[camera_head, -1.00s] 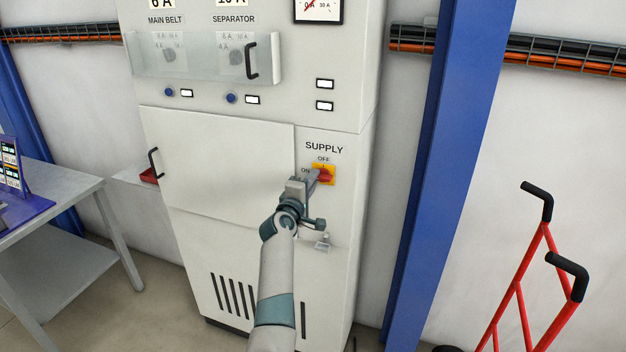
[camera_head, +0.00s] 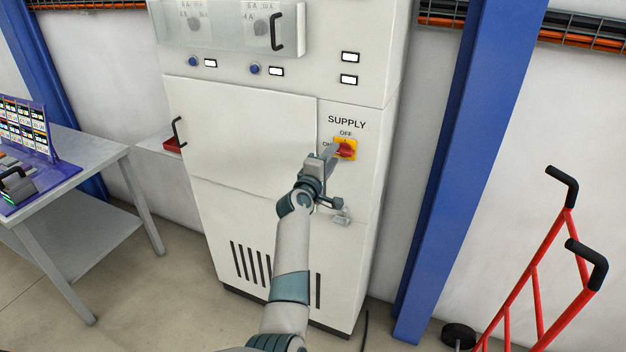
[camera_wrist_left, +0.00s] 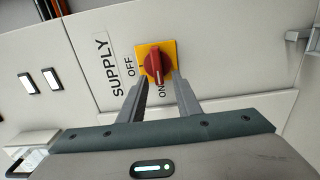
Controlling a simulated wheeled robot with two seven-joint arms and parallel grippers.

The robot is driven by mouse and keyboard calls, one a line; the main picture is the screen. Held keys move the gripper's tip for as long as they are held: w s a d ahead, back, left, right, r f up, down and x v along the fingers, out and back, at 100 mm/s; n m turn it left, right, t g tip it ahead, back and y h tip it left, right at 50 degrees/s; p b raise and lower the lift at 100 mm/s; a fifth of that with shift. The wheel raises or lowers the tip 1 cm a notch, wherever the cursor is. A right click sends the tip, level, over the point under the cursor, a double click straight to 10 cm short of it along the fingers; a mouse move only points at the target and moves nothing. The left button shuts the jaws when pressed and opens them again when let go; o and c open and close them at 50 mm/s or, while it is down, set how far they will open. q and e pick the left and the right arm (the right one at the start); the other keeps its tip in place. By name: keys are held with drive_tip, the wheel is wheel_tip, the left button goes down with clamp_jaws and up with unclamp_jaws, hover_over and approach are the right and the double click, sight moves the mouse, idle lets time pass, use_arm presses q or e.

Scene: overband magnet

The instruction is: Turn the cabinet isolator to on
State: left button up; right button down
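The cabinet isolator (camera_head: 346,149) is a red rotary knob on a yellow plate, under the word SUPPLY on the pale cabinet (camera_head: 240,128). OFF is printed above it and ON at its left. In the left wrist view, the red knob (camera_wrist_left: 155,64) has its raised grip lying along the direction of the ON label. My left gripper (camera_head: 328,156) is in front of the plate, coming from the lower left. In the left wrist view its two fingers (camera_wrist_left: 162,80) are apart and empty, by the knob's ON side. I cannot tell whether they touch it. My right gripper is out of view.
A blue column (camera_head: 465,150) and red hand truck (camera_head: 540,270) stand at the right. A grey table (camera_head: 95,160) stands at the left.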

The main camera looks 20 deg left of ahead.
use_arm(q)
drive_tip(key=s+p, duration=0.5)
drive_tip(key=s, duration=1)
drive_tip(key=shift+s+a, duration=0.3)
drive_tip(key=shift+s, duration=0.1)
